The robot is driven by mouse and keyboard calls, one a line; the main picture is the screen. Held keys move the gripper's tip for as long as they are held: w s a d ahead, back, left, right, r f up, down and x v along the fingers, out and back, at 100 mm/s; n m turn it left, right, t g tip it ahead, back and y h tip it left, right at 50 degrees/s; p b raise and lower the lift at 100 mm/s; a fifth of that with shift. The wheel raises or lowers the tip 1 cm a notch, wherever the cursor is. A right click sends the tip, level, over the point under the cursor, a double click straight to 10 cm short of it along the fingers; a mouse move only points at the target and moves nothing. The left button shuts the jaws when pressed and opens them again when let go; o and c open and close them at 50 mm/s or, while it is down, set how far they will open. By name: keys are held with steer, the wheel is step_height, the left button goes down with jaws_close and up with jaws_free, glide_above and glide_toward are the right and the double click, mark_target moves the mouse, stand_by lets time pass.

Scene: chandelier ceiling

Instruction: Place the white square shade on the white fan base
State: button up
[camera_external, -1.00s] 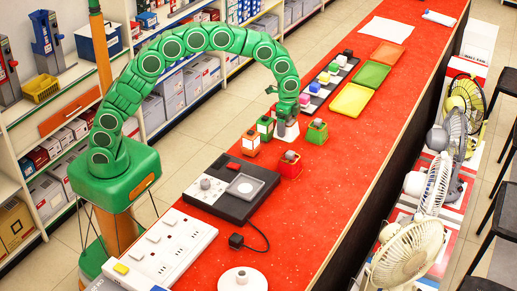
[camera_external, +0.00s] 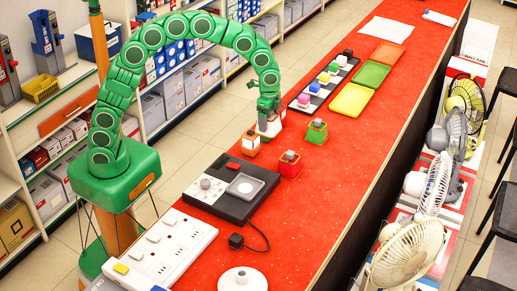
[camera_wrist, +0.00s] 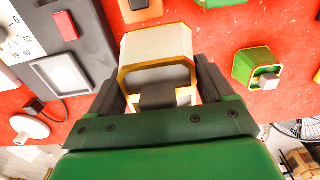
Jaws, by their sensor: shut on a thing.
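My gripper (camera_external: 268,115) is shut on the white square shade (camera_wrist: 158,52), a boxy white piece with gold edges. In the wrist view the shade sits between the jaws (camera_wrist: 158,90); its far end is hidden by the gripper in the external view. A round white base with a small knob (camera_external: 242,280), likely the fan base, lies on the red counter at the front. It also shows at the left of the wrist view (camera_wrist: 30,127). My gripper is well behind it, just right of a small orange lantern-like shade (camera_external: 250,143).
A black board with a dial and grey square (camera_external: 233,192) stands between my gripper and the round base, with a cord beside it. A red holder (camera_external: 289,165) and green holder (camera_external: 316,132) stand to the right. A white socket strip (camera_external: 165,248) lies at front left.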

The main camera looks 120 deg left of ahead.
steer(key=w+d+r+m, duration=0.2)
steer(key=w+d+m, duration=0.3)
steer(key=d, duration=0.8)
steer(key=w+d+r+m, duration=0.2)
steer(key=w+d+m, duration=0.2)
steer(key=w+d, duration=0.55)
steer(key=s+d+r+m, duration=0.2)
steer(key=d+m, duration=0.3)
steer(key=d, duration=1.1)
steer(key=s+d+r+m, duration=0.2)
steer(key=d+m, duration=0.2)
steer(key=d, duration=1.3)
glide_toward(243, 268)
steer(key=shift+s+a+f, duration=0.1)
steer(key=shift+s+f, duration=0.1)
steer(key=shift+s, duration=0.3)
steer(key=shift+w+f, duration=0.4)
steer(key=shift+f, duration=1.7)
steer(key=shift+f, duration=0.15)
